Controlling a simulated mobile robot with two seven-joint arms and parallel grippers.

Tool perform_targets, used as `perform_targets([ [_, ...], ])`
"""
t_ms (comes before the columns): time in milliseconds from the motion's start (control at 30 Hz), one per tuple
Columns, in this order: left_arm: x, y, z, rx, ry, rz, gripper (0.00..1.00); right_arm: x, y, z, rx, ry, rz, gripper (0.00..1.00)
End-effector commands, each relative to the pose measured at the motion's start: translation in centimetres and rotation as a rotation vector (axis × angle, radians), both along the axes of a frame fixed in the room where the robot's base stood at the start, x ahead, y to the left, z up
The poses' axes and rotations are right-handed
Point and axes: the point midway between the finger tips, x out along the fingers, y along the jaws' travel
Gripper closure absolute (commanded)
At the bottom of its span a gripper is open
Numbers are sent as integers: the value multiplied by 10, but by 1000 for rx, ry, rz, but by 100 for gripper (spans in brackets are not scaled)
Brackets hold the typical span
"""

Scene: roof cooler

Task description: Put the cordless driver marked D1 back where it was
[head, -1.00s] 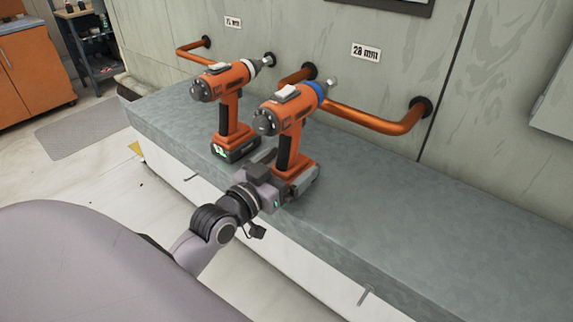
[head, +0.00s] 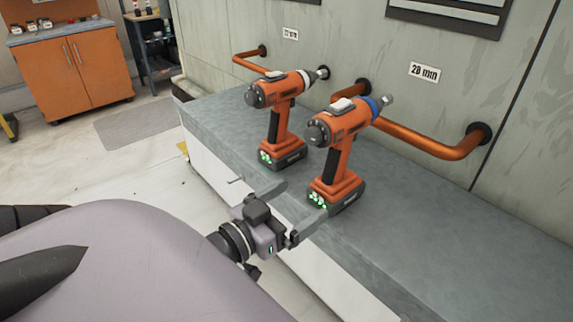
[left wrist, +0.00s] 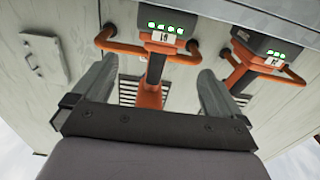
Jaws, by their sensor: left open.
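Two orange cordless drivers stand upright on the grey bench. The nearer driver, with a blue collar (head: 341,150), also shows centrally in the left wrist view (left wrist: 155,69), its base tag too small to read surely. The farther driver, with a white collar (head: 279,115), stands to its left and shows at right in the left wrist view (left wrist: 245,60). I cannot tell which is D1. My left gripper (head: 289,206) is open and empty, just in front of the blue-collared driver's base. In the left wrist view its fingers (left wrist: 155,88) sit apart either side of that driver. My right gripper is out of view.
The grey bench top (head: 440,262) is clear to the right. Copper pipes (head: 425,139) run along the wall behind the drivers, under a "28 mm" sign (head: 424,72) and another sign. An orange cabinet (head: 75,75) stands far left.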

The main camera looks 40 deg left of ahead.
Motion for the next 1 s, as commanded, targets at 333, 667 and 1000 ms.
perform_targets([
  [333, -16, -3, -24, -1, 58, -3, 0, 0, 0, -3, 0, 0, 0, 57],
  [667, -58, -78, -217, 68, 538, -93, 0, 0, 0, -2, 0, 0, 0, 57],
  [1000, -79, -100, -255, 102, 641, -131, 0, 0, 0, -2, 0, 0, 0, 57],
])
